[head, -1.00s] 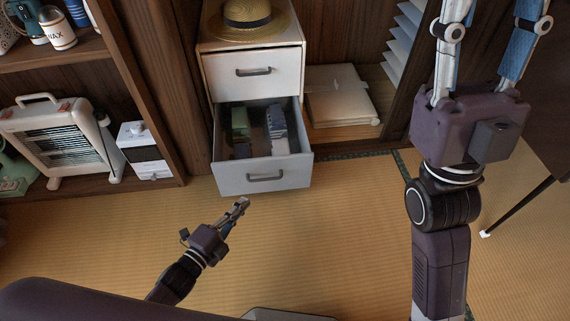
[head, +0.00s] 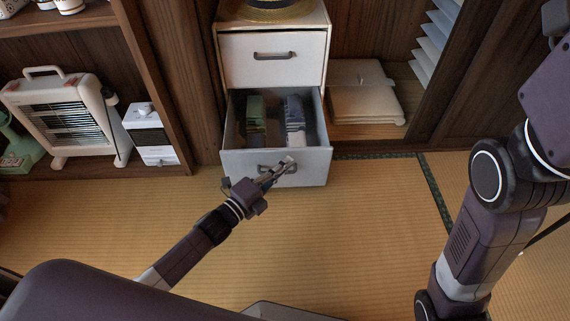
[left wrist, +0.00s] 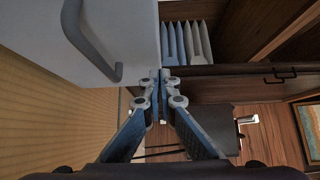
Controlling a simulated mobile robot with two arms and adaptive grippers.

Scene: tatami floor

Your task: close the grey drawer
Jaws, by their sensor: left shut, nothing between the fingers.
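The grey drawer (head: 236,170) is the lower one of a small cabinet and stands pulled out. Its inside shows, with a green item (head: 256,115) and a blue-grey item (head: 294,120) in it. My left gripper (head: 288,162) is shut and empty, with its tips over the drawer's front at the handle (head: 264,169), which they partly cover. In the left wrist view the gripper (left wrist: 161,82) is beside the front panel (left wrist: 125,30) and its handle (left wrist: 90,45); I cannot tell whether it touches.
The closed white upper drawer (head: 275,58) is above, with a straw hat (head: 270,12) on top. Flat packages (head: 362,98) lie to the right. The tatami in front is free.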

